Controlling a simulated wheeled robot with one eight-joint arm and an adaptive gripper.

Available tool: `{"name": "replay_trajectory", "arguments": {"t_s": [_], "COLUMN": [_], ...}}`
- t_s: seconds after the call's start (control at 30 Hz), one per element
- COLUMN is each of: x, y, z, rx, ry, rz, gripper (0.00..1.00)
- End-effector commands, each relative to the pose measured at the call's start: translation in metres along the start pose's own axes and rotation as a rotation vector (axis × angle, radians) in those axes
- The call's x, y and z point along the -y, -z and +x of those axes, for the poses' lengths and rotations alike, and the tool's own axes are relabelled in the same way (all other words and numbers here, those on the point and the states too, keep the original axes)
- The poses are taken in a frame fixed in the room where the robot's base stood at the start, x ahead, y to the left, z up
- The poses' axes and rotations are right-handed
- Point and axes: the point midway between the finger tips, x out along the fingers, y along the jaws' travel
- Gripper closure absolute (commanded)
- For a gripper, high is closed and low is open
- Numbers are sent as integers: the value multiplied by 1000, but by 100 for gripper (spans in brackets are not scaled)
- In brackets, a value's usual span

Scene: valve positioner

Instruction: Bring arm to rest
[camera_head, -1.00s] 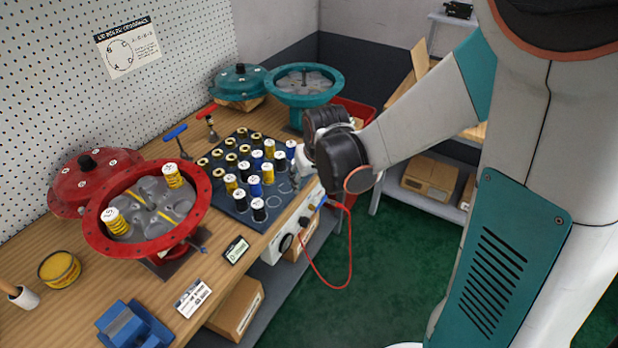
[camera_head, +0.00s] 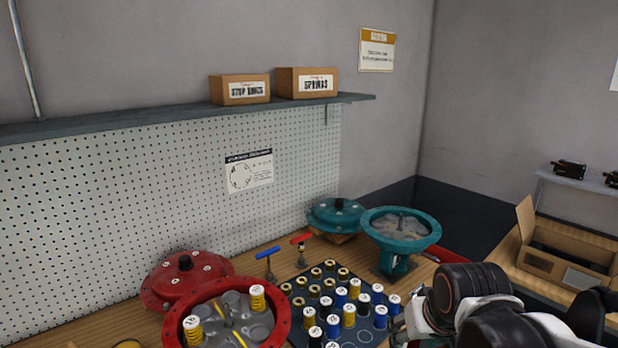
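My arm enters from the lower right with black and white wrist parts. My gripper (camera_head: 402,330) is at the lower edge of the picture, by the right side of the dark spring mat (camera_head: 292,327). Its fingers are mostly hidden behind the wrist, so I cannot see whether they are open or hold anything. The red actuator housing (camera_head: 172,325) is left of the mat with two yellow springs (camera_head: 257,298) inside. The teal housing (camera_head: 428,228) is behind the mat.
A red cover (camera_head: 165,285) and a teal cover (camera_head: 325,218) lie at the back of the bench. Blue-handled (camera_head: 267,253) and red-handled (camera_head: 301,238) tools stand behind the mat. A wall shelf (camera_head: 150,122) holds two boxes. An open carton (camera_head: 550,250) is at right.

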Motion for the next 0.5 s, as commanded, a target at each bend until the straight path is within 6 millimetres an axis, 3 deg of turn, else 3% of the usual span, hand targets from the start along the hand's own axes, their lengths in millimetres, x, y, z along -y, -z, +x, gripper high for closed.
{"name": "replay_trajectory", "arguments": {"t_s": [0.2, 0.5], "x": [0, 0], "y": [-29, -62], "z": [-41, -73], "rx": [-45, -98], "ry": [0, 0], "rz": [0, 0], "gripper": [48, 48]}}
